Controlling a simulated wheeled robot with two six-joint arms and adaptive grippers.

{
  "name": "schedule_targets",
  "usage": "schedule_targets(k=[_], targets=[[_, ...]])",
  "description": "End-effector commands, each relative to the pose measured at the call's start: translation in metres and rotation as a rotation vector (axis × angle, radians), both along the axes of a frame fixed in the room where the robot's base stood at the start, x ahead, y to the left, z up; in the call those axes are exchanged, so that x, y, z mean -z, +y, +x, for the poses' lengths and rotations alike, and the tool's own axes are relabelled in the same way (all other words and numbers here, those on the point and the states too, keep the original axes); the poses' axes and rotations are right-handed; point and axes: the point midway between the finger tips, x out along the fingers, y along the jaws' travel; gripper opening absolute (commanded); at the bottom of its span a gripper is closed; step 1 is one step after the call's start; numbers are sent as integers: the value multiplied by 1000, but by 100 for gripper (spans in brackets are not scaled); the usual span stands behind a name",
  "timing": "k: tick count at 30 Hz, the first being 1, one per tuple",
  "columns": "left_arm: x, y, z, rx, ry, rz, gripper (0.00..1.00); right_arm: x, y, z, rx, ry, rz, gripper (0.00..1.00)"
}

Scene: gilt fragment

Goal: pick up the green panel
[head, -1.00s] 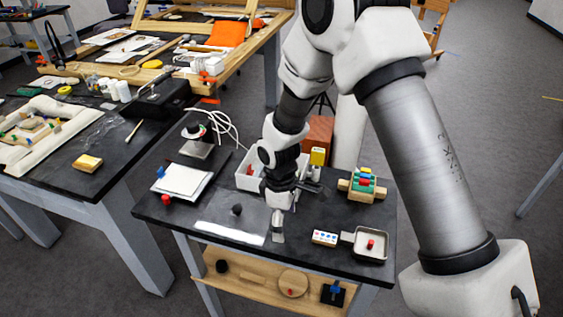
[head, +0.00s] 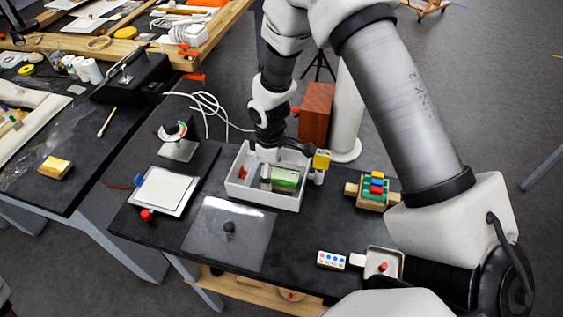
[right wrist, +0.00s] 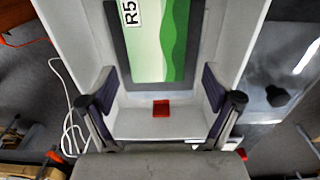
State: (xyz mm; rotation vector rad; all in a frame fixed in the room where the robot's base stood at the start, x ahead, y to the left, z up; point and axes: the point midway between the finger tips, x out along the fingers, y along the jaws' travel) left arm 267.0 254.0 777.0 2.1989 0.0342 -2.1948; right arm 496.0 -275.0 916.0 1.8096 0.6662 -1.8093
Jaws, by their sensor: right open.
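The green panel (head: 287,180) lies inside a white open bin (head: 263,196) on the black table. In the right wrist view the panel (right wrist: 158,45) has a dark grey border, a wavy two-tone green face and a white label reading "R5"; its far end is cut off. My right gripper (head: 272,172) is over the bin, pointing down and partly covering the panel in the head view. In the right wrist view its fingers (right wrist: 158,88) are open, spread to either side near the panel's near end, with nothing between them. My left gripper is not in view.
A small red block (right wrist: 161,108) lies in the bin near the panel's end. A yellow-topped post (head: 321,160) stands close at the bin's right. A clear sheet with a black knob (head: 229,228) lies in front. Coloured blocks on a wooden holder (head: 375,190) stand right.

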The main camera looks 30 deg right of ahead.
Motion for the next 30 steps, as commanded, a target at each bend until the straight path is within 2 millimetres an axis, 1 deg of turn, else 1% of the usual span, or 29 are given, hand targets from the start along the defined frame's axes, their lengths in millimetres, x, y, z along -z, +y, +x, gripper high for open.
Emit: schedule_targets(k=[1, 3, 8, 9, 11, 12, 14, 17, 18, 25, 28, 30], targets=[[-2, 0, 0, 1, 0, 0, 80, 6, 0, 0, 1, 0, 0, 90], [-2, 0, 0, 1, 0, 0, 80, 11, 0, 0, 2, -1, 0, 90], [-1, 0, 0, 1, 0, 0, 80, 12, 0, 0, 1, -3, 0, 90], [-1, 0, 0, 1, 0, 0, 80, 12, 0, 0, 1, -3, 0, 82], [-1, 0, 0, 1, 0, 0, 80, 12, 0, 0, 1, -2, -1, 61], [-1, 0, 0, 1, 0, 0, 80, 12, 0, 0, 1, -2, -1, 47], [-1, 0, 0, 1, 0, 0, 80, 12, 0, 0, 1, -1, 0, 26], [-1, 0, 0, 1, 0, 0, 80, 12, 0, 0, 1, -1, 0, 25], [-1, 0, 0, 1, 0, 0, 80, 12, 0, 0, 1, -1, 0, 20], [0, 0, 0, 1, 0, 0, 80, 10, 0, 0, 1, -2, -1, 20], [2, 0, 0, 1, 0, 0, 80, 2, 0, 1, 1, -4, 0, 20], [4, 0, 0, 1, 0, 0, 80, -9, 0, 1, 0, -5, 0, 20]])
